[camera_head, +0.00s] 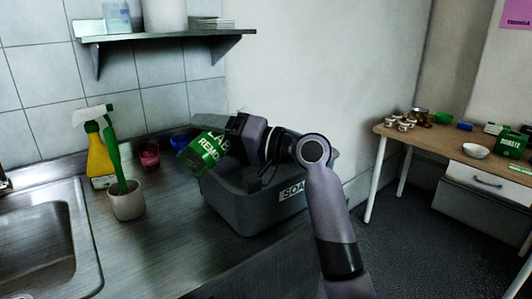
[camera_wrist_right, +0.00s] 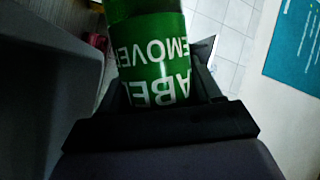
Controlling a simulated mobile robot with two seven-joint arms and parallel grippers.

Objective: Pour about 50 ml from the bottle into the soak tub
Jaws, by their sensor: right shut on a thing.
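The green bottle (camera_head: 203,150), with a white-lettered "LABEL REMOVER" label, is held tilted over the left part of the soak tub. The right gripper (camera_head: 236,138) is shut around the bottle. In the right wrist view the bottle (camera_wrist_right: 152,60) sits between the dark fingers of the right gripper (camera_wrist_right: 160,100). The grey soak tub (camera_head: 245,215) stands on the steel counter below, its "SOAK" label partly hidden by my right arm. The bottle's mouth is not clear, and I see no stream of liquid. My left gripper is not in view.
Left of the tub stand a grey cup (camera_head: 127,203) with a green-handled tool, a yellow spray bottle (camera_head: 99,158) and a small red jar (camera_head: 149,156). A sink (camera_head: 40,240) is at the left. A wooden table (camera_head: 445,145) with small items stands at the right.

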